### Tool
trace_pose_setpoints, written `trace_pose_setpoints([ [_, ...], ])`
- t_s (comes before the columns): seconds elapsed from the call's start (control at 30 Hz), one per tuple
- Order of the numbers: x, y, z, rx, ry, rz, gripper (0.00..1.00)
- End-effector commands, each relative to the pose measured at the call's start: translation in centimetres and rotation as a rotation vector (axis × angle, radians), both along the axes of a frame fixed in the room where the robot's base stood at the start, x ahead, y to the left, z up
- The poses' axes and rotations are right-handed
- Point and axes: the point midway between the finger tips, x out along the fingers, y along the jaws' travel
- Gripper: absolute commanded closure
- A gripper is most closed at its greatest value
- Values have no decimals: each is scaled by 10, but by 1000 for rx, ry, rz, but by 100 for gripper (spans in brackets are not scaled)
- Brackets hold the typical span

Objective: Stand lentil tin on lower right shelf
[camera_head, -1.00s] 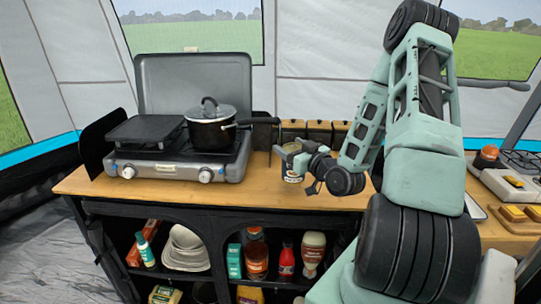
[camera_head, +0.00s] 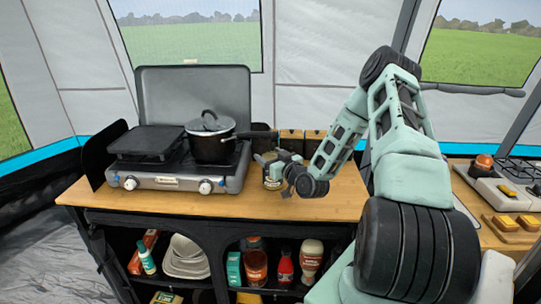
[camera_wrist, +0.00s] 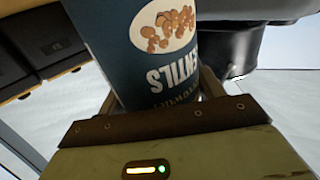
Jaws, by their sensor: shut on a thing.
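The lentil tin (camera_head: 272,183) is small in the head view, above or at the wooden counter top to the right of the stove. I cannot tell whether it touches the wood. In the wrist view the tin (camera_wrist: 140,60) has a dark blue label with an oval lentil picture, its lettering upside down in that picture. My gripper (camera_head: 273,164) is shut on the tin, its fingers at the tin's sides. The right side of the black cabinet has an upper shelf (camera_head: 270,290) with bottles and jars. The lower right shelf is mostly below the picture's edge.
The stove (camera_head: 170,180) carries a griddle and a black pot (camera_head: 211,148), whose handle reaches towards my gripper. Brown boxes (camera_head: 291,142) stand behind the tin. A ketchup bottle (camera_head: 283,268) and other jars crowd the right shelf. The counter (camera_head: 330,202) is clear at front right.

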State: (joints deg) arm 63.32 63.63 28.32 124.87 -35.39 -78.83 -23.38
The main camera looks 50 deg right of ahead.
Motion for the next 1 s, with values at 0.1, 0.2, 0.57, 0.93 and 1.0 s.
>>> trace_pose_setpoints([
  [0.1,0,0,-1,-3,-4,0,90],
  [0.2,0,0,-1,-4,-3,0,90],
  [0.57,0,0,-4,-1,-1,0,11],
  [0.93,-8,1,-4,-2,0,0,11],
  [1.0,-19,4,-5,-2,2,0,11],
])
